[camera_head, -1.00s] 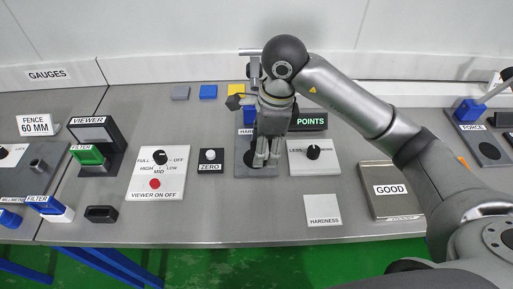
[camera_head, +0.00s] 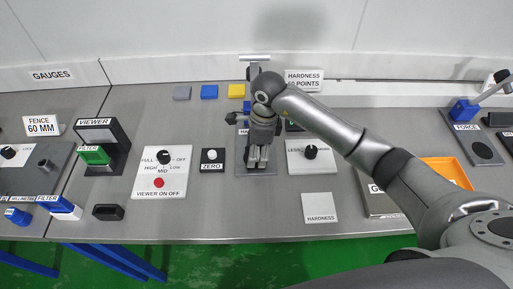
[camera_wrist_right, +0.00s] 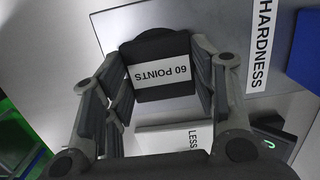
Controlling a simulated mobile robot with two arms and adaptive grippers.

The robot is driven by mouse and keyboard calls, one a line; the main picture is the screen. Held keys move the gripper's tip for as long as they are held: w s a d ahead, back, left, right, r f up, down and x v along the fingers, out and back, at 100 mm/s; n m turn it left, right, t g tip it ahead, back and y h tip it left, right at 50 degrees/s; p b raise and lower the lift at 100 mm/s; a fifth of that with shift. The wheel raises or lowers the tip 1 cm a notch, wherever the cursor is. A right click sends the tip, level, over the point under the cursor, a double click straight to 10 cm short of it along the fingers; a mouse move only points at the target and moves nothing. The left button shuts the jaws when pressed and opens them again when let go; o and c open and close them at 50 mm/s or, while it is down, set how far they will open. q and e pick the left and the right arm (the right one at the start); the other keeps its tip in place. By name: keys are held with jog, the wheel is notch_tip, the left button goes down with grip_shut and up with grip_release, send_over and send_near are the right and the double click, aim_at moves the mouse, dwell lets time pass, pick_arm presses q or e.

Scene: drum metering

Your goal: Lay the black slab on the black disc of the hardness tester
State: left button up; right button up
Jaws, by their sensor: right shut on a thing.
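My right gripper (camera_head: 258,162) is over the grey base of the hardness tester (camera_head: 268,170). In the right wrist view, its fingers (camera_wrist_right: 160,95) are shut on the black slab (camera_wrist_right: 152,47), which bears a white "60 POINTS" label. The slab is between the two fingers, over the grey base. The slab cannot be made out in the head view. My left gripper is not in view.
A dial box (camera_head: 312,165) stands close right of the tester, and the ZERO box (camera_head: 212,160) close left. A white HARDNESS card (camera_head: 320,208) lies in front. Grey, blue (camera_head: 209,91) and yellow blocks lie behind. An orange tray (camera_head: 452,170) is at the right.

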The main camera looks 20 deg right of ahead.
jog(key=shift+f, duration=0.1)
jog(key=shift+f, duration=0.15)
jog(key=o, duration=1)
jog(key=shift+o, duration=0.2)
jog(key=shift+r, duration=0.25)
notch_tip(320, 180, up, 12)
jog(key=d+b, duration=0.1)
jog(key=b, duration=0.2)
jog(key=shift+s+d, duration=0.15)
jog(key=shift+d, duration=0.05)
jog(key=shift+f, duration=0.1)
